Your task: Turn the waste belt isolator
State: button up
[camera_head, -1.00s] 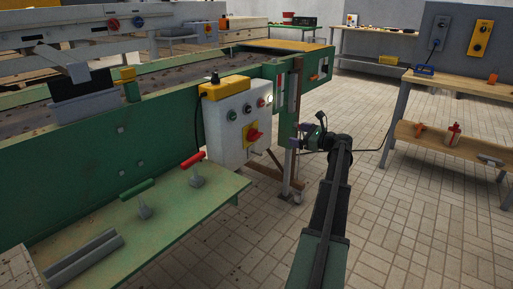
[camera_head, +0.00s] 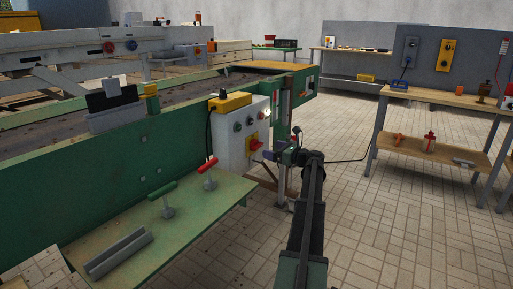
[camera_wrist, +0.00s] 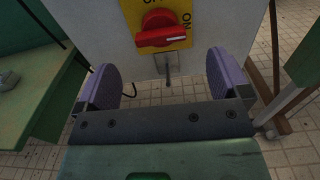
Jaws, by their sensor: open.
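The isolator is a red rotary knob (camera_wrist: 161,32) on a yellow plate (camera_wrist: 181,10) with black lettering, "ON" readable at its right. In the wrist view its handle lies about sideways at the top. In the head view the knob (camera_head: 255,144) is on the front of the white control box (camera_head: 232,151). My gripper (camera_wrist: 161,85) is open and empty, its two purple pads wide apart below the knob and not touching it. In the head view my gripper (camera_head: 276,152) is just right of the box.
A green bench (camera_head: 128,226) with a red-handled tool (camera_head: 208,171) and a green-handled tool (camera_head: 164,196) stands left of the box.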

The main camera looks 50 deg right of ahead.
aim_at(260, 146)
jog(key=w, duration=0.8)
jog(key=shift+a, duration=0.3)
jog(key=shift+c, duration=0.2)
jog(key=c, duration=0.9)
